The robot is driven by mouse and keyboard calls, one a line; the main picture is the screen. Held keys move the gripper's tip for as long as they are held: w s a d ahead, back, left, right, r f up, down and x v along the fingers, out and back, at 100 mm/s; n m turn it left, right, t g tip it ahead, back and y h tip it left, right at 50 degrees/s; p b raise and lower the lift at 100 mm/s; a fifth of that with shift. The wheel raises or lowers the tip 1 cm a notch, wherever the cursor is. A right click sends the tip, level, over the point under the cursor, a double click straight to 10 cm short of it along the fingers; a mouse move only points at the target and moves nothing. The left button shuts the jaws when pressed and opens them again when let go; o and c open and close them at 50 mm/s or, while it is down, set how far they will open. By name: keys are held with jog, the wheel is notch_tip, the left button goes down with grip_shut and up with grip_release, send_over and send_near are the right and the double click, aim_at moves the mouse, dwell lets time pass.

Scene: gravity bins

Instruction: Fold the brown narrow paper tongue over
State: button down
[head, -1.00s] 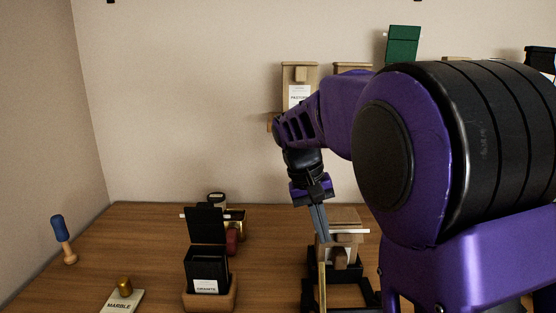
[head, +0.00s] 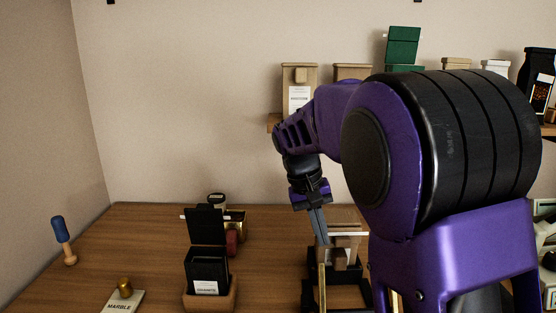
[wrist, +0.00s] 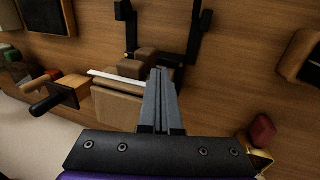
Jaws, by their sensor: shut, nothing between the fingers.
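A brown paper bag (head: 345,226) stands at a black stand (head: 310,295) on the table, with a white strip (head: 352,234) across its top. The wrist view shows the bag (wrist: 118,108) and its white strip (wrist: 115,77) left of my fingers. A smaller brown piece (wrist: 146,57) juts out beyond the strip; I cannot tell whether it is the narrow tongue. My gripper (head: 322,240) points down at the bag's left side. In the wrist view my gripper (wrist: 160,72) is shut and empty, its fingertips close beside the brown piece. Touching cannot be told. My arm hides part of the bag.
A black granite box (head: 207,268) with a raised lid stands left of the stand. A red object (head: 232,240) is behind it. Table between tool and box is clear.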

jog(key=shift+w, duration=0.15)
jog(key=shift+s+r+p, duration=0.45)
jog(key=shift+s+r, duration=0.3)
jog(key=shift+s, duration=0.2)
notch_tip(320, 180, up, 6)
jog(key=p, duration=0.5)
jog(key=shift+p, duration=0.4)
jog(key=shift+r, duration=0.1)
